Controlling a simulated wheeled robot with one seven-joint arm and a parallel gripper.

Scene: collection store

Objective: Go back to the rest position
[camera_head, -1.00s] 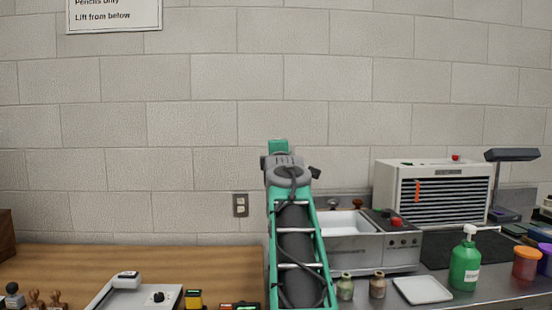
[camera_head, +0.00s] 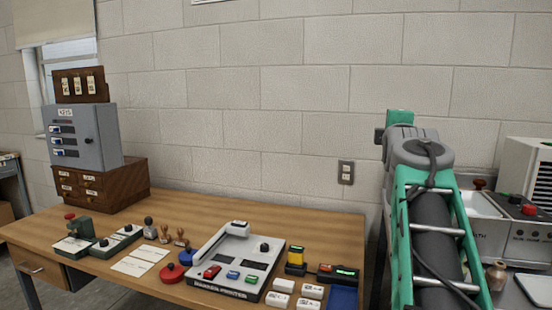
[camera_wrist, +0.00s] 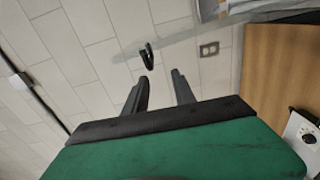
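My gripper (camera_wrist: 160,76) shows in the wrist view with its two dark fingers apart. Nothing is between the fingers, and the wall lies beyond them. In the head view my green and grey arm rises at the right, and the gripper itself cannot be made out there.
A wooden desk (camera_head: 190,213) on the left bears a label printer (camera_head: 212,284), stamps and a grey cabinet (camera_head: 86,138). A small black object (camera_wrist: 147,56) is before the wall in the wrist view.

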